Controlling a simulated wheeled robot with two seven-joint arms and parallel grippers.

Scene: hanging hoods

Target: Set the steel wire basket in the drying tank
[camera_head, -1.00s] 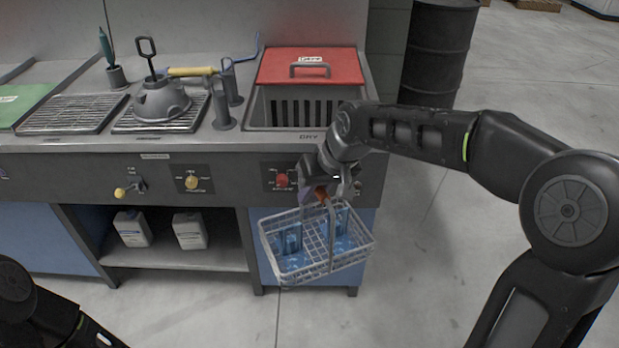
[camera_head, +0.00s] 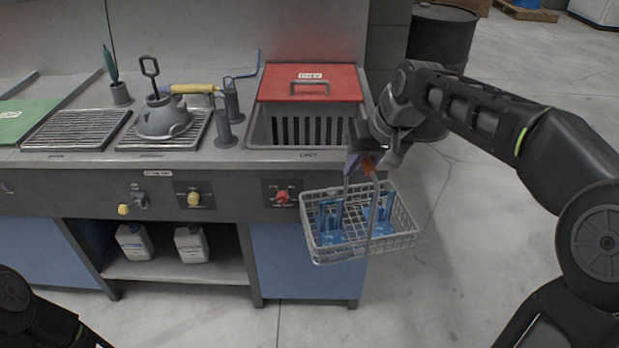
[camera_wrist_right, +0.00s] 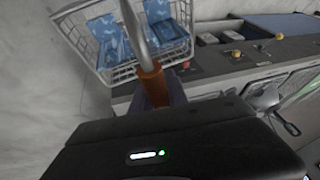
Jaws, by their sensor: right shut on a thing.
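The steel wire basket (camera_head: 400,232) hangs from my right gripper (camera_head: 364,166) with blue pieces inside. The right gripper is shut on the basket's handle at its orange-brown grip, which also shows in the wrist view (camera_wrist_right: 152,82). The basket hangs in front of the bench's right front corner, below the level of the top. The drying tank (camera_head: 262,128), marked DRY, is behind and left of the gripper. Its front part is open, showing a slotted inner wall, and a red lid (camera_head: 310,84) covers its rear. My left gripper is not in view; only part of that arm shows at lower left.
A domed tool (camera_head: 163,118) with a loop handle stands on a grate left of the tank, beside grey upright cylinders (camera_head: 224,130). Knobs (camera_head: 282,197) stick out of the bench front. A dark drum (camera_head: 443,40) stands behind right. The floor at right is clear.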

